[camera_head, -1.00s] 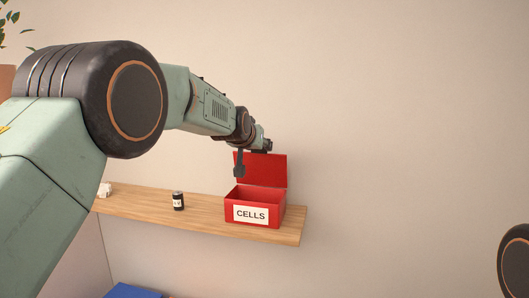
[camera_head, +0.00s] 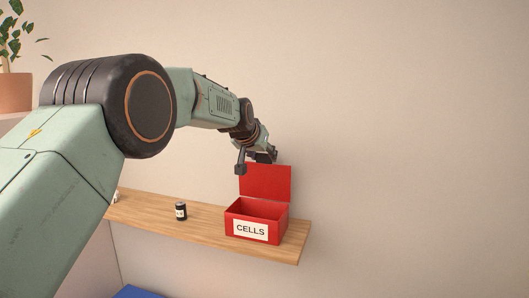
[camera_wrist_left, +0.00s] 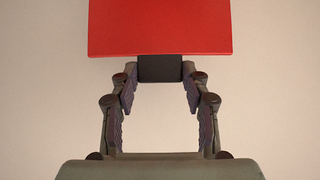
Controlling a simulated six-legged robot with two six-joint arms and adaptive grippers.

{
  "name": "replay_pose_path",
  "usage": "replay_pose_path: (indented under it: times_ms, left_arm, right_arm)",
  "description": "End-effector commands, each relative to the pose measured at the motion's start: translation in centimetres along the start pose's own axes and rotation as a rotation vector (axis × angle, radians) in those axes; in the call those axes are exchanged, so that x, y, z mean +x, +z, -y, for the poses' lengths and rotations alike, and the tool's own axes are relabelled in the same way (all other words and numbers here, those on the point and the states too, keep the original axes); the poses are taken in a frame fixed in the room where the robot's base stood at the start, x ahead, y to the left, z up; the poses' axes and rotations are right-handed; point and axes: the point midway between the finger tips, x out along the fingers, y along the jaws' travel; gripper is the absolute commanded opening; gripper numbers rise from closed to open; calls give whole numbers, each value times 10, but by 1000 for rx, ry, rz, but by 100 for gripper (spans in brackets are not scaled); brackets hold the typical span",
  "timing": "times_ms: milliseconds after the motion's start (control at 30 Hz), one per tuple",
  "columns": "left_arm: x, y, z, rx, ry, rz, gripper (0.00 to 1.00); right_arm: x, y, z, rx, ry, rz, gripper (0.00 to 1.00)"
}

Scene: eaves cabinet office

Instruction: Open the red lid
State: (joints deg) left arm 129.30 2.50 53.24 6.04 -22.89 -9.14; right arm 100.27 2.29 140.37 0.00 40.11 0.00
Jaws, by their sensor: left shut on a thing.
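The red lid (camera_head: 266,183) stands raised, about upright, at the back of the red box (camera_head: 281,226) labelled "CELLS". The box is open, and its visible inside looks empty. My left gripper (camera_head: 259,158) is at the lid's top edge. In the left wrist view the lid (camera_wrist_left: 160,27) fills the top, with a black tab (camera_wrist_left: 160,69) on its edge. The fingers of my left gripper (camera_wrist_left: 160,75) are shut on this tab, one on each side. My right gripper is not in view.
The box stands near the right end of a wooden wall shelf (camera_head: 150,208). A small dark labelled can (camera_head: 181,211) stands left of it. A potted plant (camera_head: 14,92) is at the upper left. A blue thing (camera_head: 138,292) lies below. The wall right of the box is clear.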

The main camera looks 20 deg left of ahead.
Motion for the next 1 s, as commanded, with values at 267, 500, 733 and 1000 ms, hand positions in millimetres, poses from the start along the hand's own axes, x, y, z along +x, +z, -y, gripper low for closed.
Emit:
replay_pose_path:
  times_ms: [267,500,733,1000]
  left_arm:
    - [-7,-7,0,2,-4,5,0]
    - [-8,-6,-1,1,-4,9,0]
    - [-8,-6,-2,1,-4,9,0]
    - [-6,-4,-2,1,-4,15,63]
  right_arm:
    - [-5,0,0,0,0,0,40]
    - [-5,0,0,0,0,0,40]
    - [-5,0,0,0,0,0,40]
    - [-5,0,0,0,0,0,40]
